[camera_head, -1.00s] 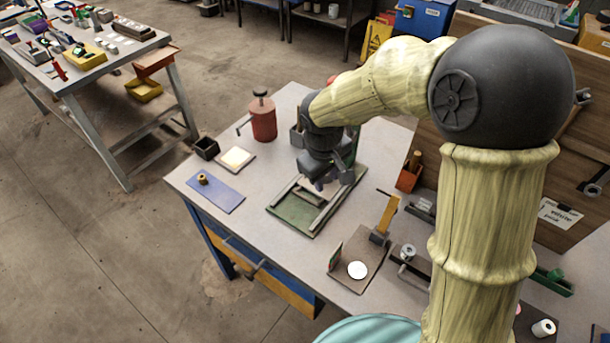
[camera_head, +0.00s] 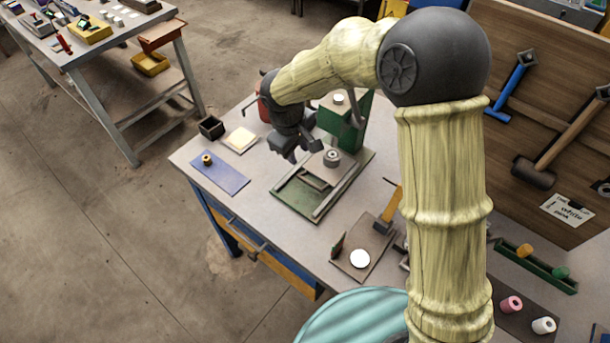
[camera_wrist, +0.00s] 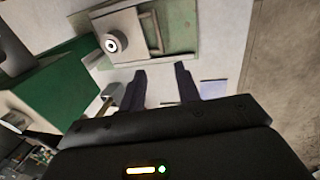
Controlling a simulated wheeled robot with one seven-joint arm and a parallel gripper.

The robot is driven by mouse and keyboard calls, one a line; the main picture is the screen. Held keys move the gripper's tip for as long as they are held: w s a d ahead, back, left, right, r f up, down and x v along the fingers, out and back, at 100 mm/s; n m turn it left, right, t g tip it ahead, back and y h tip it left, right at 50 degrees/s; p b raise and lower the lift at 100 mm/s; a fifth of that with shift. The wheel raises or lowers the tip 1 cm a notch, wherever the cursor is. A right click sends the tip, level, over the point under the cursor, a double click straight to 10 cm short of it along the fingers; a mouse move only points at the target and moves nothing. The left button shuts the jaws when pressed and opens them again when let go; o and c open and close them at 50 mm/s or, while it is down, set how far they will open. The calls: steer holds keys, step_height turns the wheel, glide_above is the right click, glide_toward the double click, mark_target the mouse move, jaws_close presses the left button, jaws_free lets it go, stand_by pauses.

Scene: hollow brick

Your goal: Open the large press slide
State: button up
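The large press has a green base (camera_head: 297,197) with two pale rails and a green upright (camera_head: 343,125) at its back. Its slide, a pale plate (camera_head: 312,165) with a bar-like front part (camera_head: 316,180), sits between the rails towards the upright. A grey round piece with a hole (camera_head: 332,157) stands on the plate. In the wrist view the round piece (camera_wrist: 112,43) and the green base (camera_wrist: 181,25) show at the top. My gripper (camera_head: 291,156) is left of the plate, above the table. Its two fingers (camera_wrist: 161,86) are apart with nothing between them.
A blue mat (camera_head: 220,172) with a small brass piece, a pale lit pad (camera_head: 241,140) and a black box (camera_head: 211,128) lie to the left. A small press with a yellow lever (camera_head: 389,208) stands at the front right. Tools hang on the wooden board (camera_head: 560,95).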

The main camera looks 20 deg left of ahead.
mark_target(306, 180)
steer(key=w+f, duration=0.1)
steer(key=f, duration=0.3)
steer(key=f+p, duration=0.1)
steer(key=f, duration=0.4)
steer(key=w+d+f, duration=0.1)
steer(key=f, duration=0.4)
steer(key=shift+w+f, duration=0.1)
steer(key=shift+w, duration=0.25)
steer(key=shift+d, duration=0.1)
jaws_close()
